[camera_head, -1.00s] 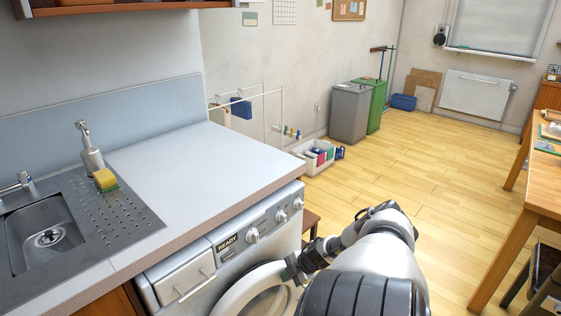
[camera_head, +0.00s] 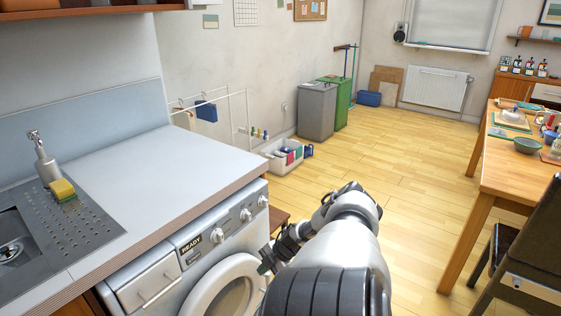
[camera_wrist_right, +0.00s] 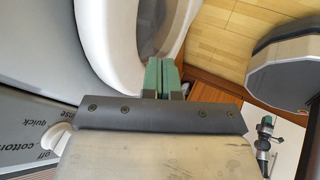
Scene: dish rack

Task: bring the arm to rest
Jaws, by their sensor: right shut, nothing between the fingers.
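My right arm reaches up from the bottom of the head view, bent at the elbow. Its gripper (camera_head: 266,262) is low in front of the washing machine (camera_head: 188,262), by the round door. In the right wrist view the green fingers of this gripper (camera_wrist_right: 161,76) are together with nothing between them. The white door ring (camera_wrist_right: 108,45) is close beside them; whether they touch I cannot tell.
A wooden table (camera_head: 506,178) with dishes and a dark chair (camera_head: 535,240) stand at right. Bins (camera_head: 317,110) stand at the back. The floor (camera_head: 415,160) between is clear.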

